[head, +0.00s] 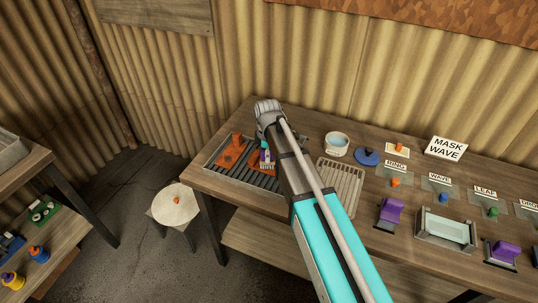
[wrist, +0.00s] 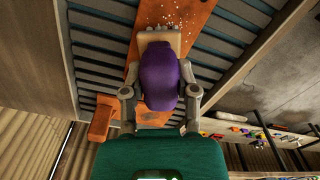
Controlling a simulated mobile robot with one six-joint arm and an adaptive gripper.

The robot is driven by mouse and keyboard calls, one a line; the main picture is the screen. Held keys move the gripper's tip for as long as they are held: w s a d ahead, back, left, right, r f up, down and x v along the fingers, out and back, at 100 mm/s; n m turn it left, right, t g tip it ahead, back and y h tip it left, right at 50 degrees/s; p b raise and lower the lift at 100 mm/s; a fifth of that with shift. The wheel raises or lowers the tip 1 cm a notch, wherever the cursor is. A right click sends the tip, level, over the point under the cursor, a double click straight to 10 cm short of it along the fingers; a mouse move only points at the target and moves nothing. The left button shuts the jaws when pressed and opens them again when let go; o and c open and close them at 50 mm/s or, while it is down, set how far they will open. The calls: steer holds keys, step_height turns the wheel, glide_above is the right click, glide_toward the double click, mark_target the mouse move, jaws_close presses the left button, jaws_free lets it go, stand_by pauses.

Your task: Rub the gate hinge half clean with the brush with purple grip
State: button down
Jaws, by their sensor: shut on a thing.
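The brush with the purple grip (wrist: 160,75) is held in my gripper (wrist: 160,93), whose fingers close on the grip from both sides. Its pale block and bristle end lies over an orange-brown rusty plate, the hinge half (wrist: 197,18), in the wrist view. Pale specks show on the plate just beyond the brush. I cannot tell whether the bristles touch it. In the head view my gripper (head: 267,151) is low over the slatted tray (head: 212,160), with orange hinge pieces (head: 232,152) beside it. My arm partly hides the brush there.
A ribbed tray (head: 340,184) lies right of my arm. A white tub (head: 337,143), a blue disc (head: 367,156), labelled cards, purple-topped stamps (head: 390,211) and a glass-topped box (head: 445,232) fill the right side. A round stool (head: 175,205) stands left of the bench.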

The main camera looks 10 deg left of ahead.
steer(key=shift+w+a+r, duration=0.1)
steer(key=shift+a, duration=0.05)
step_height(320, 180, up, 8)
steer(key=p, duration=0.8)
